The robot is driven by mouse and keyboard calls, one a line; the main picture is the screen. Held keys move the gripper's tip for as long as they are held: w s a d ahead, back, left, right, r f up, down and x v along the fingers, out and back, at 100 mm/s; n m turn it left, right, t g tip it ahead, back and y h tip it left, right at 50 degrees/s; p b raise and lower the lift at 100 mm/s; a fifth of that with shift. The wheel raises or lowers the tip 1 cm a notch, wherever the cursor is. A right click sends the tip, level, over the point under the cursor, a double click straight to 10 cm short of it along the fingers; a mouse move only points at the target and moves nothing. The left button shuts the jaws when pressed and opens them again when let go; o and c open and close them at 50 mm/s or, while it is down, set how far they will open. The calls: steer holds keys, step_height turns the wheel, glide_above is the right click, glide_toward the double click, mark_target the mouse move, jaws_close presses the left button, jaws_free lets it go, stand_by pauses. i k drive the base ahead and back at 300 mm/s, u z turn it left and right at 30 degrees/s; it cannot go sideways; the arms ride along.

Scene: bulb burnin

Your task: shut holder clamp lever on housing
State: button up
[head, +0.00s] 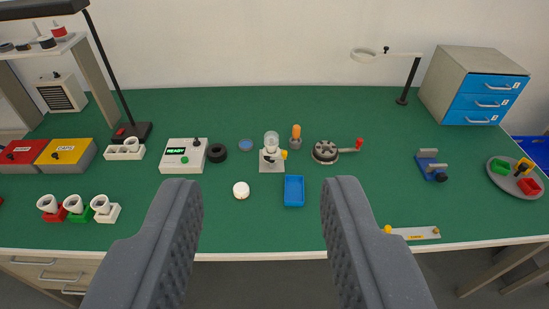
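A small pale holder (271,166) stands upright near the middle of the green table. A clear, whitish cup-shaped piece (272,139) sits at its top, and a small yellow part (283,155), perhaps its lever, shows on its right side. I cannot tell the lever's position at this size. Right of it lies a round dark grey fixture (325,151) with an arm ending in a red knob (359,143). My gripper (262,185) is open and empty, its two dark grey fingers wide apart in the foreground, on the near side of the holder and apart from it.
A blue tray (294,202) and a white round piece (241,190) lie nearest my fingers. A READY box (183,156), black ring (217,153) and orange-handled tool (296,133) stand around the holder. A blue vise (431,168) sits right. The table's front edge has open green room.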

mark_target(284, 153)
steer(key=z, duration=0.35)
steer(key=i, duration=1.2)
steer(key=u, duration=0.35)
